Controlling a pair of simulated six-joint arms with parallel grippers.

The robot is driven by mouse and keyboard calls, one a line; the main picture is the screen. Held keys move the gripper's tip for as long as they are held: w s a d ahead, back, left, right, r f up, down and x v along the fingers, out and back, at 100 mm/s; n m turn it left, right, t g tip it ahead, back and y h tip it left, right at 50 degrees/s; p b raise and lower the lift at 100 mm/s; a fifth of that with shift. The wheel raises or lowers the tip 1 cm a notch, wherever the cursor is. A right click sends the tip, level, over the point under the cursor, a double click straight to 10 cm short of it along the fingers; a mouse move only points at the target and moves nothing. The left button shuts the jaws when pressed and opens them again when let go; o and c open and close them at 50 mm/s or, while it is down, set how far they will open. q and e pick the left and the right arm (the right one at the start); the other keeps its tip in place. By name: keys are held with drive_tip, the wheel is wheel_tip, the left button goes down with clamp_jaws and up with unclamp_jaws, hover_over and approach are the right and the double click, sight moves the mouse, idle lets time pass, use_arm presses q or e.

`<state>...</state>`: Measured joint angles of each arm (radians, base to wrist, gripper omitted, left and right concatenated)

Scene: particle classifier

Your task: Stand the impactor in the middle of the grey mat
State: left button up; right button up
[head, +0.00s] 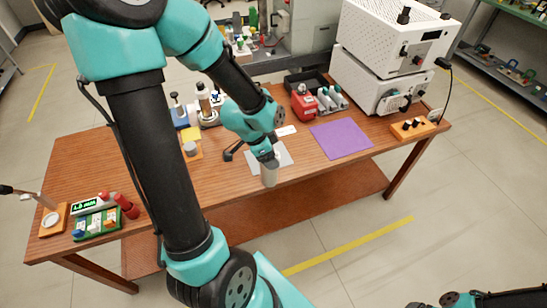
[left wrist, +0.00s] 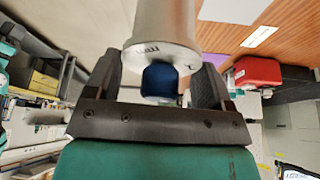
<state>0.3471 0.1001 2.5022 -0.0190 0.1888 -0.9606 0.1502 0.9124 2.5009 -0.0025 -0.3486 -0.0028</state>
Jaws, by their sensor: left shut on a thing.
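My left gripper (head: 266,158) is shut on the impactor (head: 269,176), a pale grey metal cylinder that hangs below the fingers, roughly upright. In the left wrist view the impactor (left wrist: 163,35) shows its grey body, and its dark blue part lies between the black fingers (left wrist: 157,82). The grey mat (head: 285,158) lies flat on the table, partly hidden behind my left gripper and the impactor. The impactor overlaps the mat's front side in the head view; its height above the table is hard to tell. My right gripper is not in view.
A purple mat (head: 341,138) lies right of the grey mat. A red device (head: 304,103) and several small bottles stand behind. White stacked instruments (head: 381,62) fill the back right. Several bottles and a yellow item (head: 191,134) stand left. The table's front edge is close to the impactor.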

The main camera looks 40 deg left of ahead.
use_arm(q)
drive_tip(key=shift+s+d+m, duration=0.3)
drive_tip(key=shift+s+d, duration=0.05)
drive_tip(key=shift+d, duration=0.25)
drive_tip(key=w+a+f, duration=0.1)
drive_tip(key=w+a, duration=0.9)
drive_tip(key=a, duration=0.1)
drive_tip(key=shift+a+f, duration=0.15)
drive_tip(key=shift+f, duration=0.05)
drive_tip(key=shift+w, duration=0.1)
drive_tip(key=shift+w+a+f, duration=0.15)
drive_tip(key=shift+a+f, duration=0.05)
drive_tip(key=shift+f, duration=0.7)
drive_tip(key=shift+w+a+f, duration=0.1)
drive_tip(key=shift+a+f, duration=0.05)
drive_tip(key=shift+f, duration=0.9)
